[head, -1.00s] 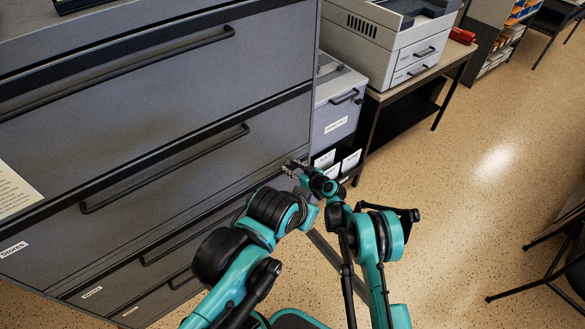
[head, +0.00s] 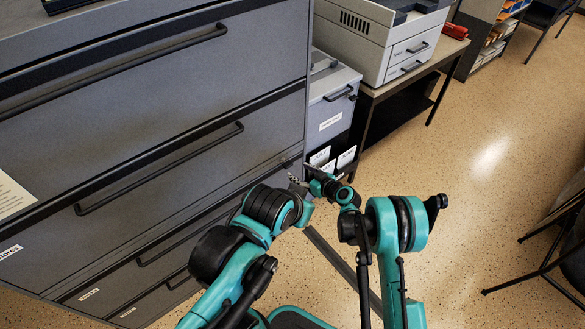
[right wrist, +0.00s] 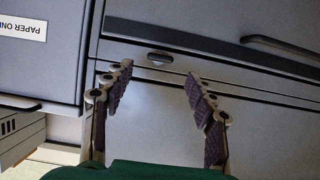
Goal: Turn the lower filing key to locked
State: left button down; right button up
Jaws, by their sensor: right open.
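The grey filing cabinet (head: 180,120) stands at the left of the head view. A small dark oval lock or key (right wrist: 160,58) sits on its face in the right wrist view, with a small round fitting (head: 284,161) near the right edge in the head view. Its turn angle is too small to tell. My right gripper (right wrist: 160,95) is open and empty, fingers spread on either side just below the oval, apparently not touching it. It also shows small in the head view (head: 296,181). My left gripper is not visible.
A lighter grey cabinet (head: 335,100) stands close beside the filing cabinet, with white labelled boxes (head: 330,163) below. A drawer handle (right wrist: 275,50) juts out near my right gripper. A printer (head: 385,40) sits on a table to the right.

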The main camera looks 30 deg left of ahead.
jog(key=shift+v, duration=1.65)
jog(key=shift+r, duration=0.1)
jog(key=s+d+r+m+t+h, duration=0.25)
jog(key=d+r+m+h, duration=0.35)
jog(key=d+r, duration=1.7)
jog(key=s+d+m+h, duration=0.6)
jog(key=s+d+m, duration=0.1)
jog(key=s+d, duration=1.5)
jog(key=shift+d+h, duration=0.3)
jog(key=shift+d, duration=0.7)
jog(key=shift+r+g, duration=0.1)
jog(key=shift+g, duration=0.15)
